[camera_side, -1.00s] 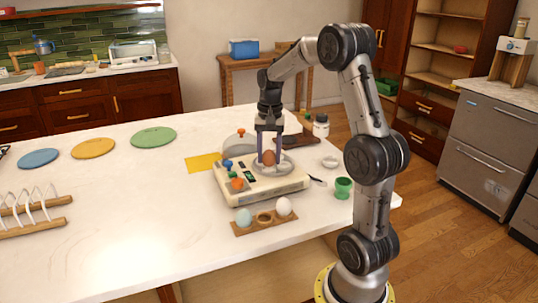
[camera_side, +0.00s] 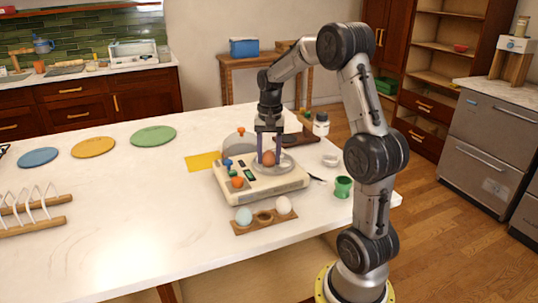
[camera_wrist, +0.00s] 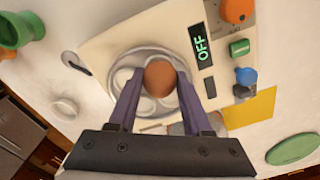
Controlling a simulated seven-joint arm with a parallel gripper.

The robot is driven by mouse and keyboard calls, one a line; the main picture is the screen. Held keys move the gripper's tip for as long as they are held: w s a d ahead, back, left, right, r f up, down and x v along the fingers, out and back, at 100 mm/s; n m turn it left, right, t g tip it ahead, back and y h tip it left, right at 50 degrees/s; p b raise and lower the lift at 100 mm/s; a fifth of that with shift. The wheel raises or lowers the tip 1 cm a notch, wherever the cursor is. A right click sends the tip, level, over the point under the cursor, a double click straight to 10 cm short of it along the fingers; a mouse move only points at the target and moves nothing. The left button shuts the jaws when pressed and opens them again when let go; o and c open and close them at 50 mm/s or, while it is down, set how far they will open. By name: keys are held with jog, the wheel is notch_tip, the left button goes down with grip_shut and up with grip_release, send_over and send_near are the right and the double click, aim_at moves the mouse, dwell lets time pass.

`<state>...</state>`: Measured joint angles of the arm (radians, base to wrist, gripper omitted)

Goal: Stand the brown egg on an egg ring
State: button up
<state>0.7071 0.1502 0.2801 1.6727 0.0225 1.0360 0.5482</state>
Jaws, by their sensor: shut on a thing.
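The brown egg (camera_side: 268,158) is between the two fingers of my gripper (camera_side: 269,160), which is shut on it. In the wrist view the brown egg (camera_wrist: 159,77) sits between the purple fingertips of my gripper (camera_wrist: 158,88), over the round tray of egg rings (camera_wrist: 122,77). The tray lies on the cream egg cooker (camera_side: 284,188). The egg's underside is hidden, so I cannot tell whether it touches a ring.
A wooden holder (camera_side: 240,229) in front of the cooker carries a pale blue egg (camera_side: 244,216) and a white egg (camera_side: 284,205), with an empty hole between them. A green egg cup (camera_side: 343,187) stands right of the cooker. A clear lid stands behind the cooker. The left counter has free room.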

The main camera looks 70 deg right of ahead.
jog(key=shift+f, duration=0.45)
dwell(0.4)
jog(key=o, duration=1)
jog(key=shift+o, duration=0.2)
jog(key=shift+r, duration=0.1)
jog(key=shift+r, duration=3.95)
